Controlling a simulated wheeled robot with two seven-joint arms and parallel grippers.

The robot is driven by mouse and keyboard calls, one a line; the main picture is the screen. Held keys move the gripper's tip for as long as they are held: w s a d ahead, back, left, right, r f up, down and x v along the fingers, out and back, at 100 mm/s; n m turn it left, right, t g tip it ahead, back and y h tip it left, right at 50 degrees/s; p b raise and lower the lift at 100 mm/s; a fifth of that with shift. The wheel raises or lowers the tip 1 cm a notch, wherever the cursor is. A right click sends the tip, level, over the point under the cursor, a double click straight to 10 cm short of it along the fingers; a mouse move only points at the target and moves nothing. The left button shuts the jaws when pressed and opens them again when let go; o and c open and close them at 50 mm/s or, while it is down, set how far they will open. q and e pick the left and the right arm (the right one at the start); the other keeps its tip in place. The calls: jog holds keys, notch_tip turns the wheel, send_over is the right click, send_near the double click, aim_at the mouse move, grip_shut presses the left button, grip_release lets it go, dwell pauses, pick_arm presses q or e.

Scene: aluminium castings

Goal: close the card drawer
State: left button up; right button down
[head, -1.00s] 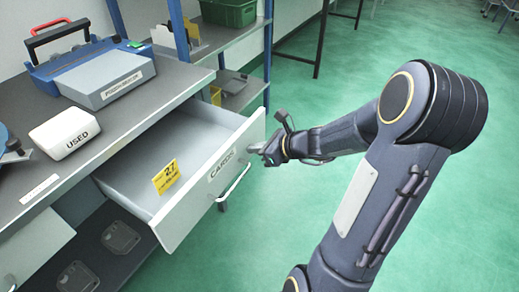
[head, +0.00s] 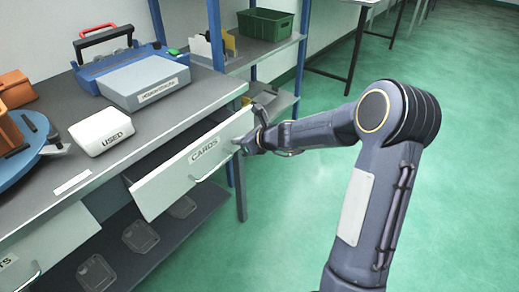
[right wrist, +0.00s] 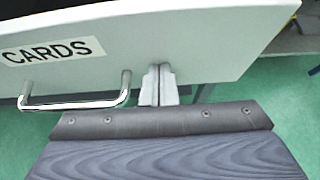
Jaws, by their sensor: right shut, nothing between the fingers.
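The card drawer's white front (head: 160,188), labelled CARDS, stands out from under the grey bench by a short gap. Its inside is hidden from the head view. A metal bar handle (head: 212,167) is on the front; it also shows in the right wrist view (right wrist: 75,103). My right gripper (head: 240,146) is shut and empty, its fingertips against or very near the front, right of the label and handle. In the right wrist view the closed fingers (right wrist: 159,80) meet the panel just right of the handle's end. My left gripper is out of view.
On the bench (head: 60,105) are a white USED box (head: 100,130), a blue-and-grey case (head: 145,82) and a blue turntable (head: 25,165) with orange parts. A shelf rack with a green bin (head: 265,24) stands behind. Green floor at right is clear.

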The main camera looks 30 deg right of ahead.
jog(key=w+a, duration=0.1)
jog(key=w, duration=0.1)
jog(key=w+a+p, duration=0.1)
jog(key=w, duration=0.2)
jog(key=w+a+p, duration=0.1)
jog(key=w, duration=0.2)
jog(key=shift+a, duration=0.2)
jog(key=shift+w+r, duration=0.15)
jog(key=shift+r, duration=0.05)
jog(key=shift+r, duration=0.1)
